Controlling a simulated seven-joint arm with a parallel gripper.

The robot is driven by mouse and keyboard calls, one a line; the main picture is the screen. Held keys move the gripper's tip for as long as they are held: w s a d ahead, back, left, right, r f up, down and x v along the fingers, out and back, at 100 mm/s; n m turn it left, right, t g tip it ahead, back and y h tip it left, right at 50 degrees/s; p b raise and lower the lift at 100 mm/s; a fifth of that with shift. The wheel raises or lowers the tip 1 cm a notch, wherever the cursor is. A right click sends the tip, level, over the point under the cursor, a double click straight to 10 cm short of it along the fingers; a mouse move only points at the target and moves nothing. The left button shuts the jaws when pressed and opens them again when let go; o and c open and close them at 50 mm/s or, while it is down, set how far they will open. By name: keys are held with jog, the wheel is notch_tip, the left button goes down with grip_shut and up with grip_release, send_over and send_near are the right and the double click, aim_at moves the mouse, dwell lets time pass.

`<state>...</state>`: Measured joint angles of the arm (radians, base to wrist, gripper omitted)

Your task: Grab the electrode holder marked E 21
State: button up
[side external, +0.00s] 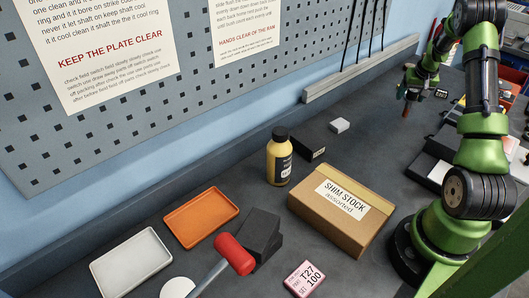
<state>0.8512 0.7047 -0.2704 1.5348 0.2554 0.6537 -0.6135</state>
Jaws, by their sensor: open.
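My gripper (405,112) hangs at the end of the green arm in the upper right, pointing down above the far part of the bench. It is small in this view; it is open, and I see nothing held in it. A small dark block with a white label (441,93) lies on the bench just right of my gripper; its marking is too small to read. I cannot make out an electrode holder marked E 21. My arm hides part of the bench on the right.
Dark trays (432,165) stand behind my arm. A pegboard (240,85) backs the bench.

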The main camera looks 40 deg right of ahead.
jog(key=shift+c, duration=0.5)
jog(key=c, duration=1.1)
